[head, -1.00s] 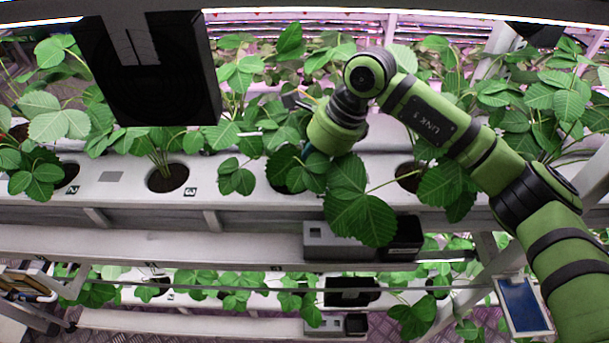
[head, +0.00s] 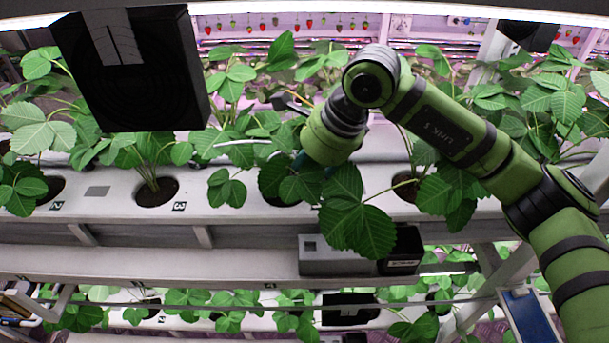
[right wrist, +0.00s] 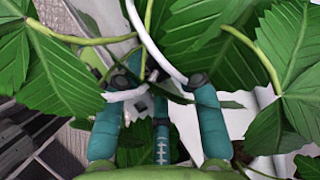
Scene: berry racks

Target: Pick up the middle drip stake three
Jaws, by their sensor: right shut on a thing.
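My right gripper (head: 300,160) is among the strawberry leaves over the upper white trough, right of the hole marked 3; its fingers are mostly hidden there. In the right wrist view its teal fingers (right wrist: 160,82) are shut on a small dark drip stake (right wrist: 172,95). A thin white tube (right wrist: 144,38) loops down around the fingertips. In the head view a thin white tube (head: 242,142) also sticks out left of the gripper. Leaves hide most of the stake, so I cannot tell whether its tip is clear of the soil. My left gripper is not in view.
The upper trough (head: 100,208) holds several strawberry plants in round holes. A dark square unit (head: 130,75) hangs at upper left. A lower trough (head: 185,320) with plants runs below.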

